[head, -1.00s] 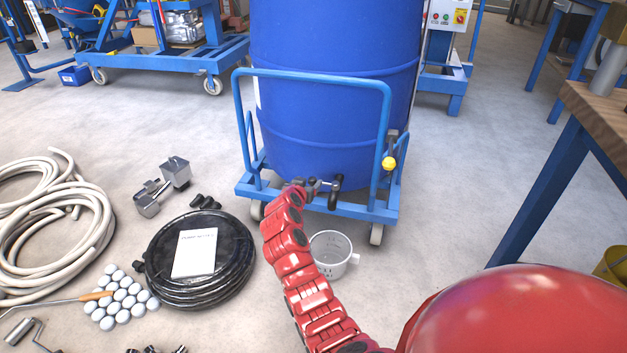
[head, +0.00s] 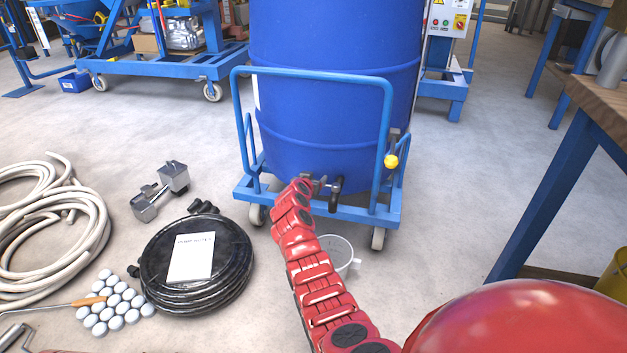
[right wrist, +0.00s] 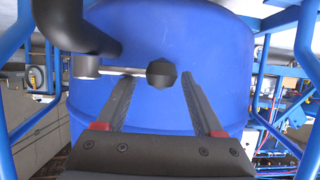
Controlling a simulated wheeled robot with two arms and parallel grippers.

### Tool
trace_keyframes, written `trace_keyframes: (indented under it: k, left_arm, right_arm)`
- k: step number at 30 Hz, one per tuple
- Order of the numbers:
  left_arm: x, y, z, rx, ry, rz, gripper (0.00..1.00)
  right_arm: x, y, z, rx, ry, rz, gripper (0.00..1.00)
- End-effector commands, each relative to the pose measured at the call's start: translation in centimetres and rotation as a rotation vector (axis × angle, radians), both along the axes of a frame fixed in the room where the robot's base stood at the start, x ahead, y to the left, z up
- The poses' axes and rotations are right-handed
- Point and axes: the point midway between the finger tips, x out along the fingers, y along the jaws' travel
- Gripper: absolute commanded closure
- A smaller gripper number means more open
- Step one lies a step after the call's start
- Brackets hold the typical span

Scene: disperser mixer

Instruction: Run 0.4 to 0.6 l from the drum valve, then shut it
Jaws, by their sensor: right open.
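The blue drum (head: 335,100) stands on a blue trolley. Its valve (head: 336,190), with a black downturned spout, is low on the front. In the right wrist view a thin lever with a black knob (right wrist: 162,73) runs out from the metal valve body (right wrist: 88,67). My right gripper (right wrist: 160,78) is open, with the knob between its fingertips, apparently not clamped. In the head view the right gripper (head: 313,183) is at the valve, largely hidden by my red arm. A white jug (head: 343,248) stands on the floor below the valve, partly hidden by that arm; its contents are unclear. My left gripper is out of view.
The trolley's blue push bar (head: 310,72) arches before the drum. A black hose coil (head: 195,270) with a paper on it lies to the left, beside pale hoses (head: 60,215). A workbench (head: 610,105) stands at the right.

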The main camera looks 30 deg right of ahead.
Motion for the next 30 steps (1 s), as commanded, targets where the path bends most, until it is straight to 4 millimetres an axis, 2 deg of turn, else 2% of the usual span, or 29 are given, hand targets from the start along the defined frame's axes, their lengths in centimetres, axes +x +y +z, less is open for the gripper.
trace_keyframes:
  k: [6,15,18,30]
  left_arm:
    - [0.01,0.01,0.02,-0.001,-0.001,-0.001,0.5]
    - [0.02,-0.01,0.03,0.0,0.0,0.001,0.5]
    - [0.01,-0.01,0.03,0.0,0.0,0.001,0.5]
    - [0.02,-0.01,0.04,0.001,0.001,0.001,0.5]
  right_arm:
    - [0.0,-0.02,0.04,0.0,0.0,0.0,0.31]
    - [0.0,0.0,0.04,0.0,0.0,0.0,0.85]
    - [0.0,0.0,0.04,0.0,0.0,0.0,1.0]
    - [0.0,0.0,0.03,0.0,0.0,0.0,1.0]
